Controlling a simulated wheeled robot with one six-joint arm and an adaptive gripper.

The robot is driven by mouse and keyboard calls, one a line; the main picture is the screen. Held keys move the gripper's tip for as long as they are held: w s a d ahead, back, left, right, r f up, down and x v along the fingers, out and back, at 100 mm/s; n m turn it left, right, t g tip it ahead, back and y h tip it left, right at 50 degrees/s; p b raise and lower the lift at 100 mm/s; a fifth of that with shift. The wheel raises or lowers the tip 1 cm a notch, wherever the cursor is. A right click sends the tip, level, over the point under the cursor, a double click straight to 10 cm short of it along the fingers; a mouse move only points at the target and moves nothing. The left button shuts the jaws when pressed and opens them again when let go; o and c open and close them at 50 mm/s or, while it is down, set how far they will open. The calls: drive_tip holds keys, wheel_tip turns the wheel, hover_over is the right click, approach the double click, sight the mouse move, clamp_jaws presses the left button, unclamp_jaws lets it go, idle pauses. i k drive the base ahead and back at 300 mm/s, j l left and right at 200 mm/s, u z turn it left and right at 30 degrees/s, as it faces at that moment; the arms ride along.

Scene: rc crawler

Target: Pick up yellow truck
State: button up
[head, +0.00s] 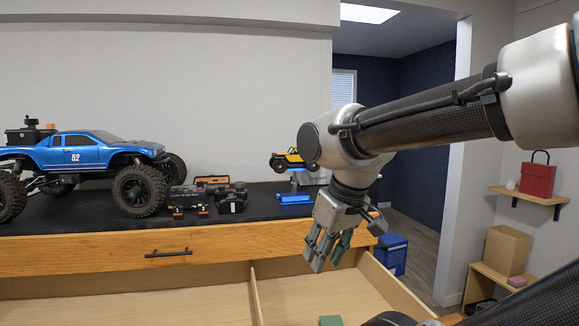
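The yellow truck (286,160) is a small yellow and black crawler with dark wheels. It sits raised above the right end of the black counter top, apparently on a blue stand (294,198). My arm's wrist joint hides its right side. My gripper (325,257) points down, in front of the counter's right end and over the open drawer, lower in the picture than the truck. Its fingers are apart with nothing seen between them. The gripper is not touching the truck.
A large blue truck (84,152) stands on the counter (95,212) at left. Black and orange parts (203,195) lie between the two trucks. The open drawer (205,293) holds a green block (330,320). A blue box (391,254) stands on the floor at right.

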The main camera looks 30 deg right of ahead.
sight(296, 159)
drive_tip(key=k+l+u, duration=0.2)
drive_tip(key=l+u, duration=0.2)
drive_tip(key=l, duration=0.15)
drive_tip(key=k+l+u, duration=0.25)
drive_tip(key=l+u, duration=0.15)
drive_tip(key=k+l+u, duration=0.35)
drive_tip(key=l, duration=0.15)
drive_tip(key=k+l+u, duration=0.6)
drive_tip(key=l, duration=0.15)
drive_tip(key=k+l+u, duration=0.15)
drive_tip(key=l, duration=0.2)
drive_tip(key=k+l+u, duration=0.2)
drive_tip(key=l, duration=0.9)
drive_tip(key=k+l, duration=0.1)
drive_tip(key=l, duration=0.6)
drive_tip(key=i+u, duration=0.05)
